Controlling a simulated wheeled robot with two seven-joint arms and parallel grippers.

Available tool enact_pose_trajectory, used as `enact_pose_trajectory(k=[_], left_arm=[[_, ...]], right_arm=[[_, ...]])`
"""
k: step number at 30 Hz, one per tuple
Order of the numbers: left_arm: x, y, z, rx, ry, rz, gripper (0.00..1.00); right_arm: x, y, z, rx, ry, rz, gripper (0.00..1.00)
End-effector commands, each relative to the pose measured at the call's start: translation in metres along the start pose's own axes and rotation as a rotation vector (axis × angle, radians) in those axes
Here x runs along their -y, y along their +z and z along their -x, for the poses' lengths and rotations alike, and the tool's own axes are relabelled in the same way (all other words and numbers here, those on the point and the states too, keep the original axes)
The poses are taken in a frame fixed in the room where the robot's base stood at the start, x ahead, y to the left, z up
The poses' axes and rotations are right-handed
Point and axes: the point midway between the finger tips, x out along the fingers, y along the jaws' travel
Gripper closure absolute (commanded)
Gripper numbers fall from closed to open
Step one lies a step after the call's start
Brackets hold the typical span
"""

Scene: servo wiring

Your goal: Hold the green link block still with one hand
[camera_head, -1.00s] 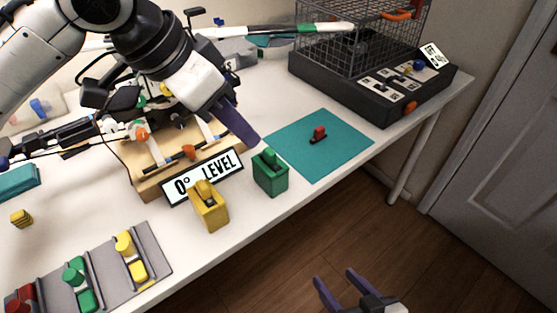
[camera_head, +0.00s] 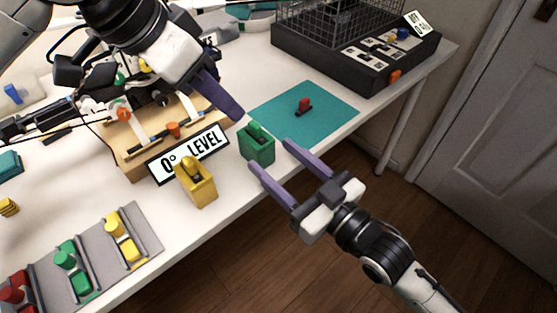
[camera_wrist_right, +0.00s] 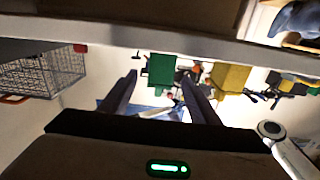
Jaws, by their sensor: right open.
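A green block (camera_head: 257,146) with a small raised piece on top stands upright near the table's front edge, between the 0° LEVEL sign and the teal mat. My right gripper (camera_head: 270,154) is open at the table's front edge, its two purple fingers pointing at the block, with nothing held. In the right wrist view the green block (camera_wrist_right: 161,70) shows beyond and between the open fingers (camera_wrist_right: 157,82). My left gripper (camera_head: 238,114) hangs over the wooden board, just behind the green block; only one purple finger shows clearly, so its opening is hidden.
A yellow block (camera_head: 196,182) stands left of the green one. The 0° LEVEL sign (camera_head: 188,153) leans on the wooden board (camera_head: 135,160). A grey tray (camera_head: 147,226) holds red, green and yellow parts. The teal mat (camera_head: 325,112) carries a small red piece (camera_head: 304,106).

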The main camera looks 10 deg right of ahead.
Motion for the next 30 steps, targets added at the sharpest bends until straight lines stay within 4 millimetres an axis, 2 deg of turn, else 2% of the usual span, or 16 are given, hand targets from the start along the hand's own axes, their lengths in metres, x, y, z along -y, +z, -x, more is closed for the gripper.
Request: enact_pose_trajectory(k=[5,18,24,30], left_arm=[[0.000,0.000,0.000,0.000,0.000,0.000,0.69],[0.000,0.000,0.000,0.000,0.000,0.000,0.69],[0.000,0.000,0.000,0.000,0.000,0.000,0.69],[0.000,0.000,0.000,0.000,0.000,0.000,0.69]], right_arm=[[0.001,0.003,-0.013,0.014,-0.002,0.023,0.44],[0.002,0.003,-0.086,0.013,-0.002,0.020,0.44],[0.002,0.004,-0.102,0.014,-0.002,0.020,0.44],[0.001,0.004,-0.104,0.015,-0.002,0.020,0.44]])
